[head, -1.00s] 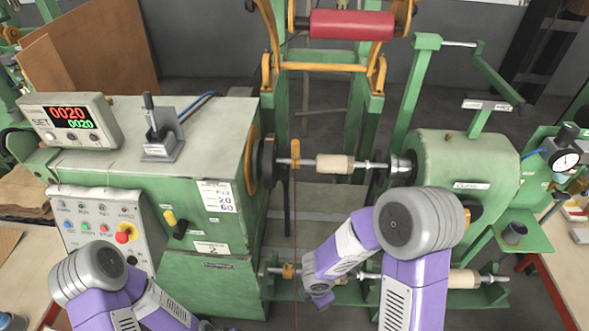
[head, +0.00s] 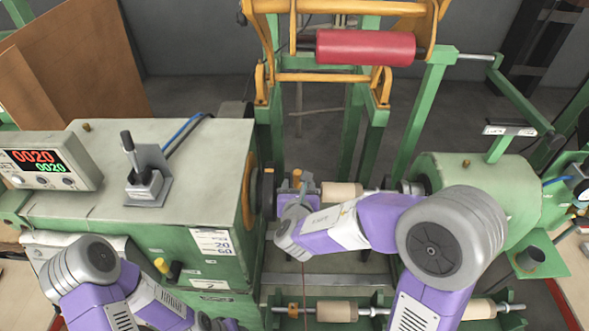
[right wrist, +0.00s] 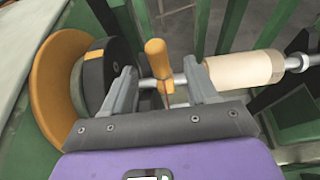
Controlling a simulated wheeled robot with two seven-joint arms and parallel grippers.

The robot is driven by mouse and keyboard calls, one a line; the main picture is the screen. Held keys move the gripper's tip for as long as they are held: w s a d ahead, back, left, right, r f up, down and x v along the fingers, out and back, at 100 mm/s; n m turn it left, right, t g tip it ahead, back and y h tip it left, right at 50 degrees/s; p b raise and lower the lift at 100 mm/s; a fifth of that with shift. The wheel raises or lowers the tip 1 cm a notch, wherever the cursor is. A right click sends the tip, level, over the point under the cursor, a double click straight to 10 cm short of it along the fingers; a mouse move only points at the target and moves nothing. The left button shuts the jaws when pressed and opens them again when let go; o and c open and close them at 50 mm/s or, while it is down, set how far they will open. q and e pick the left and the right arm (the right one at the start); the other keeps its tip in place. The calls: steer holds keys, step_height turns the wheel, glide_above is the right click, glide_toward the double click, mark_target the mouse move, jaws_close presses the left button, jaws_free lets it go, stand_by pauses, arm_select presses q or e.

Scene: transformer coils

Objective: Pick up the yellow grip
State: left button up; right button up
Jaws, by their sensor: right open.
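The yellow grip is an orange-yellow handle (right wrist: 156,58) standing upright on the steel shaft. In the right wrist view it is between the two grey fingers of my right gripper (right wrist: 160,72). The fingers are open, with a gap visible on each side of the grip. In the head view the top of the grip (head: 297,176) shows just beyond my right gripper (head: 296,194), which partly hides it. My left arm is at the lower left of the head view; its gripper is out of the picture.
The shaft carries a pale wooden roll (head: 341,194) right of the grip, and an orange disc (right wrist: 62,85) with a black hub lies left of it. The green machine housing (head: 217,160) stands left, a rounded green housing (head: 490,185) right. A red roller (head: 365,47) is above.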

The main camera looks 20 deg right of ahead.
steer(key=shift+w+d+f, duration=0.2)
steer(key=shift+w+f, duration=0.3)
steer(key=shift+w, duration=0.1)
steer(key=x, duration=0.4)
steer(key=shift+w+f+p, duration=0.25)
steer(key=shift+f+p, duration=0.05)
steer(key=shift+a, duration=0.1)
jaws_close()
